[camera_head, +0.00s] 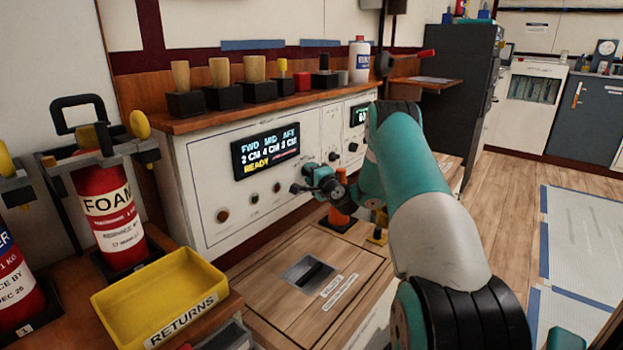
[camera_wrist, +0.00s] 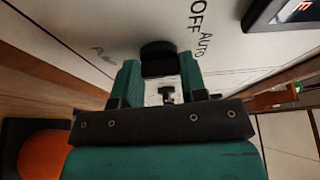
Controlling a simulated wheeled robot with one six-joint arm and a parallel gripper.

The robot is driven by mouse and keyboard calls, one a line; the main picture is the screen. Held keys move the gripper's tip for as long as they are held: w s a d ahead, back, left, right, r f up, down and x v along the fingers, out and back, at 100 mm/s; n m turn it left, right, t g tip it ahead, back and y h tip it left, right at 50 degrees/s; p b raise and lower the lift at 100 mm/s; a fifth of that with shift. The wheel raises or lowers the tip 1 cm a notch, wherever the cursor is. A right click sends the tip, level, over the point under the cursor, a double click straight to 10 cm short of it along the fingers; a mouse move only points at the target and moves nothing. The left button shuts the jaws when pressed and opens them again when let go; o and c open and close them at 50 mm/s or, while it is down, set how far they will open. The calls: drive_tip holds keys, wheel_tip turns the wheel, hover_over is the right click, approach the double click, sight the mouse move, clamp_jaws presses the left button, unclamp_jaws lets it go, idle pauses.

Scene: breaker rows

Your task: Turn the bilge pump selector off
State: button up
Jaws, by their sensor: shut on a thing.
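The selector is a black knob (camera_wrist: 158,57) on the white panel, with OFF and AUTO lettering to its right in the wrist view. More small lettering to its left is hard to read. My gripper (camera_wrist: 158,66) is shut on the knob, one teal finger on each side. The knob's pointer direction cannot be made out. In the head view my gripper (camera_head: 302,187) is at the front of the white console (camera_head: 200,195), below and right of a lit display (camera_head: 267,150). The display reads FWD, MID, AFT with centimetre values and READY.
A small red button (camera_head: 222,215) and other controls sit left of my gripper. More knobs (camera_head: 333,156) are to its right. A yellow returns tray (camera_head: 160,290) and a foam extinguisher (camera_head: 108,215) are at left.

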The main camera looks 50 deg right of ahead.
drive_tip(key=n+b, duration=0.1)
drive_tip(key=b, duration=0.2)
drive_tip(key=n+t+b, duration=0.1)
drive_tip(key=n+b, duration=0.1)
drive_tip(key=b, duration=0.2)
drive_tip(key=n+t+b, duration=0.1)
drive_tip(key=n+b, duration=0.1)
drive_tip(key=b, duration=0.1)
drive_tip(key=shift+f+b, duration=0.3)
drive_tip(key=shift+n, duration=0.3)
drive_tip(key=shift+r, duration=0.1)
drive_tip(key=o, duration=0.9)
